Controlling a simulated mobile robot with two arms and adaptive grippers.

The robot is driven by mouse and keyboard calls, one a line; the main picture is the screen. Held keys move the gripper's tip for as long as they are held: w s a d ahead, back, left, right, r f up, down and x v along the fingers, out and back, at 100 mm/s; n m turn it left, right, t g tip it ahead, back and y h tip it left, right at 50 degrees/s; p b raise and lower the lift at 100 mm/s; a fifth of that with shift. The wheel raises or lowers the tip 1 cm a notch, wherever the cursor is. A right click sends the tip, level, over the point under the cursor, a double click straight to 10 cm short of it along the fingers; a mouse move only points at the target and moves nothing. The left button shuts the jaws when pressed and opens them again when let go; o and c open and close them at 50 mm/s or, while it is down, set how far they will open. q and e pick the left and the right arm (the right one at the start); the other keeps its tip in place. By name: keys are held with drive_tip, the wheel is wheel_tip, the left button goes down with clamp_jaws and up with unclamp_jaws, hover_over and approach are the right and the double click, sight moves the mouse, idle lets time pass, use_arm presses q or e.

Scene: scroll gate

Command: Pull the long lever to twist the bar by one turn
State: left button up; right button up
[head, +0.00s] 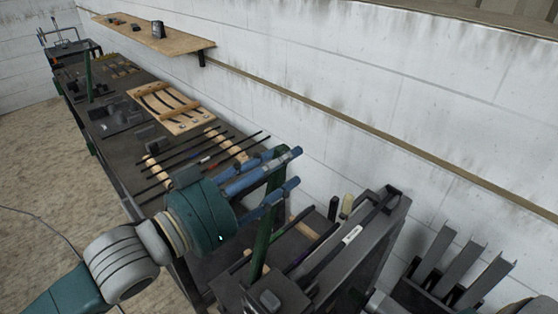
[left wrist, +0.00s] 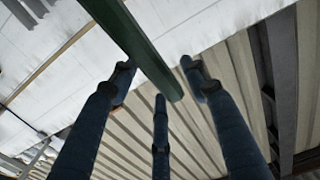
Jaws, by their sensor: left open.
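The long green lever (head: 262,235) rises from the dark metal machine (head: 270,293) at the near end of the bench, leaning slightly. My left gripper (head: 293,170), teal with blue fingers, is at the upper part of the lever. In the head view its fingers lie on both sides of the lever. In the left wrist view the green lever (left wrist: 135,38) passes between the spread fingers of the gripper (left wrist: 158,78), with its end near them. The fingers are open; contact is unclear. I cannot make out the bar being twisted. My right gripper is not in view.
The long dark bench (head: 100,70) runs along the white wall, with thin rods (head: 208,158) and a wooden board (head: 165,108) of curved pieces. A wooden shelf (head: 150,32) is above. Dark upright metal plates (head: 462,265) stand at right. The floor (head: 40,150) at left is clear.

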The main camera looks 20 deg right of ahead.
use_arm(q)
drive_tip(key=c, duration=1)
clamp_jaws()
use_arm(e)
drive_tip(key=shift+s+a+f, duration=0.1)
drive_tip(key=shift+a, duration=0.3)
use_arm(q)
drive_tip(key=s+a+f+t+h+b, duration=0.1)
drive_tip(key=s+a+h+b, duration=0.2)
drive_tip(key=a+b, duration=0.6)
drive_tip(key=s+a+t+h+b, duration=0.1)
drive_tip(key=s+a+h+b, duration=0.2)
drive_tip(key=a+b, duration=0.6)
drive_tip(key=shift+s+f, duration=0.3)
drive_tip(key=shift+f, duration=0.05)
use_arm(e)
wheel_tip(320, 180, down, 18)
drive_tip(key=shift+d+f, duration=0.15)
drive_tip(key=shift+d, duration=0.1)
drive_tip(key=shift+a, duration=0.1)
